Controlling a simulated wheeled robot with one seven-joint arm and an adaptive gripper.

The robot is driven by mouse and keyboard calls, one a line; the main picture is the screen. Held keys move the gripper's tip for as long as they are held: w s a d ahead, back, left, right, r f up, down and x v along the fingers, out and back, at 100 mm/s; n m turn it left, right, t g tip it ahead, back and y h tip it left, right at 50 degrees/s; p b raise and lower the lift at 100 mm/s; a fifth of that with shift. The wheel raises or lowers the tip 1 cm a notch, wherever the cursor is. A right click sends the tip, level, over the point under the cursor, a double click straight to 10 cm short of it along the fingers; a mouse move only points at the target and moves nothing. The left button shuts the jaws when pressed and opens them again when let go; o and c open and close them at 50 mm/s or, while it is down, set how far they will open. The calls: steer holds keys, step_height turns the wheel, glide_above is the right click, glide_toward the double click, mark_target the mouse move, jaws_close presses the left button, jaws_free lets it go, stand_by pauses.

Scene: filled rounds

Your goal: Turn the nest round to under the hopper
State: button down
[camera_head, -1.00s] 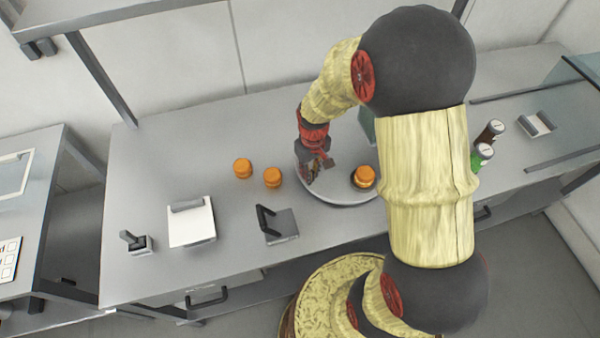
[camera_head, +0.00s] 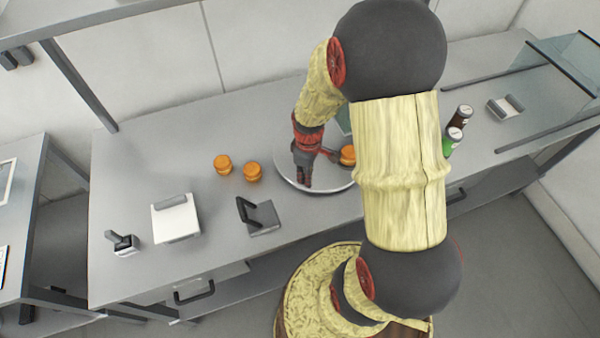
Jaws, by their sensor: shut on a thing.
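The round grey turntable (camera_head: 330,184) lies on the bench, partly hidden behind my arm. An orange round piece (camera_head: 347,155) sits on its right side, partly covered by my arm; the nest around it is hard to make out. My gripper (camera_head: 303,181) points down at the turntable's front left and is shut on a part of it; the fingers hide that part. A grey-green upright piece (camera_head: 343,121) shows behind the turntable, mostly covered by my arm. I cannot tell whether it belongs to the hopper.
Two orange rounds (camera_head: 252,172) stand left of the turntable. A dark hinged block (camera_head: 260,217), a white plate (camera_head: 175,218) and a small lever block (camera_head: 122,243) lie along the front left. Dark and green bottles (camera_head: 453,141) stand to the right.

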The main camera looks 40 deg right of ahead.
steer(key=shift+s+d+n, duration=1.05)
steer(key=shift+s+n, duration=0.15)
steer(key=shift+s+d+n+p, duration=0.25)
steer(key=shift+s+d+n, duration=0.3)
steer(key=shift+d+n, duration=0.2)
steer(key=shift+s+d+n+p, duration=0.25)
steer(key=shift+s+d+n, duration=0.25)
steer(key=shift+d+n, duration=0.25)
steer(key=shift+s+d+n, duration=0.3)
steer(key=shift+d+n, duration=0.25)
steer(key=shift+d, duration=0.1)
steer(key=shift+s+d+n, duration=0.25)
steer(key=shift+d+n, duration=0.3)
steer(key=shift+d, duration=0.1)
steer(key=shift+s+d+n, duration=0.2)
steer(key=shift+d+n, duration=0.6)
steer(key=shift+d, duration=0.15)
steer(key=c, duration=2)
jaws_free()
steer(key=shift+d, duration=0.15)
steer(key=shift+o, duration=1.2)
